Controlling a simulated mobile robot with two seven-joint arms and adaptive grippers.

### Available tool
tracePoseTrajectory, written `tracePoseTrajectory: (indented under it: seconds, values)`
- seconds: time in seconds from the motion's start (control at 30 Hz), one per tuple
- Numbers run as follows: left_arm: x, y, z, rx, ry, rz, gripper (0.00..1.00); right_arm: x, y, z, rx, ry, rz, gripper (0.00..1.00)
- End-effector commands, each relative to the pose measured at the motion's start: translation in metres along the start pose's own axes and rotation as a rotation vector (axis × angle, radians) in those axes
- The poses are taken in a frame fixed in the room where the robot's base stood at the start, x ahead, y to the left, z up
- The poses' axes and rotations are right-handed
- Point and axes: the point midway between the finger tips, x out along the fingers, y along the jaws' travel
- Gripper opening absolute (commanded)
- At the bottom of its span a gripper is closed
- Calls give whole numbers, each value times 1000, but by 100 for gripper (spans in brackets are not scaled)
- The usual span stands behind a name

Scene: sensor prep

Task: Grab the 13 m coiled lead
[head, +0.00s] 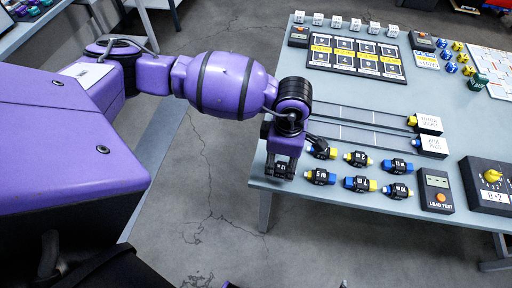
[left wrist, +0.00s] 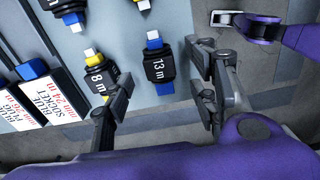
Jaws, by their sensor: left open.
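The 13 m coiled lead (left wrist: 158,68) is a small black coil with blue ends and a white "13 m" label. It lies at the table's corner in the left wrist view. In the head view its label (head: 280,167) shows just under my left gripper (head: 284,158), which hides part of it. In the left wrist view my left gripper (left wrist: 162,92) is open, with one finger on each side of the 13 m lead. The 8 m coiled lead (left wrist: 97,78) lies close beside the left-hand finger there. I cannot tell whether the fingers touch either lead.
Several other coiled leads (head: 357,158) lie in two rows to the right. A lead test meter (head: 437,190) and a dial box (head: 491,182) stand farther right. Rails with white-labelled blocks (head: 431,145) lie behind. The table edge (head: 256,182) is close to the gripper, with open floor left.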

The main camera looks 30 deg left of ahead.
Motion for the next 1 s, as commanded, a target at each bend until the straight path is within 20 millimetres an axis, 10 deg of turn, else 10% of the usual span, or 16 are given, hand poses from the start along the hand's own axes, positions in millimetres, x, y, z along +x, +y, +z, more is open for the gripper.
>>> tracePoseTrajectory:
  seconds: [0.43,0.8,1.0]
  values:
    - [24,1,2,1,-3,1,53,-1,-3,2,4,-5,-3,40]
    - [23,1,2,1,-4,2,6,-1,-2,2,5,-4,-1,40]
    - [23,2,2,1,-4,2,3,-1,-1,2,4,-3,1,40]
